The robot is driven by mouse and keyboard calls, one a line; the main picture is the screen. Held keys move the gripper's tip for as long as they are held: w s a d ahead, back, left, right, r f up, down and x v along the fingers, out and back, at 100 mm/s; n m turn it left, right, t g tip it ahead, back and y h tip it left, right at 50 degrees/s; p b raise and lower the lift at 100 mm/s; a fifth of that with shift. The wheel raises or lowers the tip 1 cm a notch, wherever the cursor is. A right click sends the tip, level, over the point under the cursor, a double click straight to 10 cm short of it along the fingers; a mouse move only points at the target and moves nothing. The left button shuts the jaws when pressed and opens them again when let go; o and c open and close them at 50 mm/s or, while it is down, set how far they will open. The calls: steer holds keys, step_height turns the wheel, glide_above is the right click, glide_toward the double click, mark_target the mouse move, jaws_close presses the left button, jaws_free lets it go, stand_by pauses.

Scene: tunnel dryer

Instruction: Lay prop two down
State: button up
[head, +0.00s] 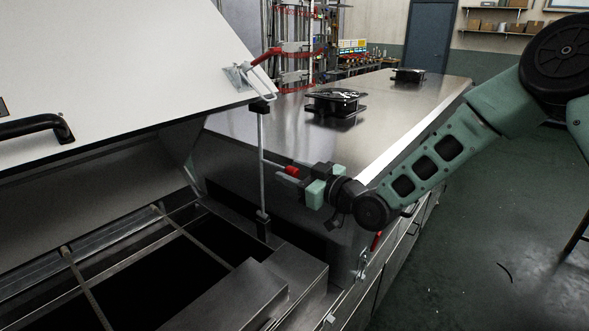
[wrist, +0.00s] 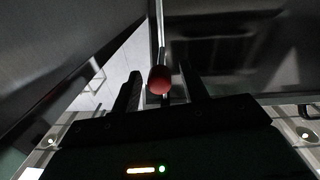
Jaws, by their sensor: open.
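A thin grey prop (head: 261,150) stands upright under the raised white lid (head: 120,55). My gripper (head: 302,178) is at the knob, reaching in from the right. In the wrist view, the red knob (wrist: 159,80) shows between the two open fingers of my gripper (wrist: 160,73). I cannot tell whether either finger touches it. No number shows on the prop.
The open dryer bay with crossbars (head: 90,285) lies below the lid at the left. A steel top (head: 400,105) with two black fixtures (head: 336,103) extends behind my gripper. A red-handled fitting (head: 275,57) is near the lid's corner.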

steer(key=shift+c, duration=0.2)
jaws_close()
steer(key=shift+s+a, duration=0.1)
steer(key=s+a+f+n+b, duration=0.3)
steer(key=s+a+n+b, duration=0.3)
steer(key=b, duration=1.2)
steer(key=shift+s+n, duration=0.7)
steer(key=shift+s, duration=0.25)
steer(key=shift+a, duration=0.1)
